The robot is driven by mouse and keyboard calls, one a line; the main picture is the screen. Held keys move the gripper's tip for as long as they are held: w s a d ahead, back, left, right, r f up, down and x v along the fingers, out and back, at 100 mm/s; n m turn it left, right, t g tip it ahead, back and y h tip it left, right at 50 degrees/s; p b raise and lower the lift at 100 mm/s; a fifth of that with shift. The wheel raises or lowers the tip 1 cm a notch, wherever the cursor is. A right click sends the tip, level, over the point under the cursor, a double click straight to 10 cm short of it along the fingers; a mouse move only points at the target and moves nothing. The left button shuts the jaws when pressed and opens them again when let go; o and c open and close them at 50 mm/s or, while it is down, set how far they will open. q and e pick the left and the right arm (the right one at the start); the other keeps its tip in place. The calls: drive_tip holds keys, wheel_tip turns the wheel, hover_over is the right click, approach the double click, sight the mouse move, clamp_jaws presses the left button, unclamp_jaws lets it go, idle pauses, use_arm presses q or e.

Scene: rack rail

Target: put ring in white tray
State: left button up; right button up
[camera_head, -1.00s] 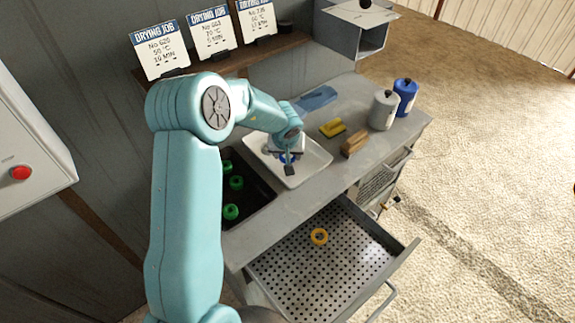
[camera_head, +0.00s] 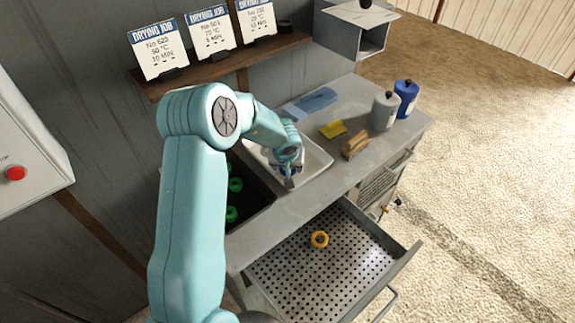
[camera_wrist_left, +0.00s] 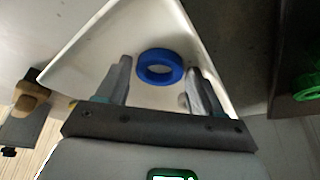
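A blue ring (camera_wrist_left: 160,67) lies in the white tray (camera_wrist_left: 92,55), close to my open left gripper (camera_wrist_left: 160,68). In the wrist view the two fingers stand apart on either side of the ring; I cannot tell if they touch it. In the head view my left gripper (camera_head: 289,178) reaches down into the white tray (camera_head: 318,160) and mostly hides the ring. An orange ring (camera_head: 319,239) lies in the open perforated drawer (camera_head: 285,275). Green rings (camera_head: 235,185) lie in the dark recess left of the tray. My right gripper is not in view.
Right of the tray on the counter are a yellow piece (camera_head: 333,129), a brown brush (camera_head: 355,145), a grey bottle (camera_head: 384,111) and a blue bottle (camera_head: 405,98). A blue flat item (camera_head: 311,103) lies behind. Drying cards (camera_head: 208,35) stand on the shelf above.

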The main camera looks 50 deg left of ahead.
use_arm(q)
drive_tip(key=shift+r, duration=0.45)
drive_tip(key=p+v, duration=0.2)
drive_tip(key=v, duration=0.9)
drive_tip(key=shift+s+d+r, duration=0.2)
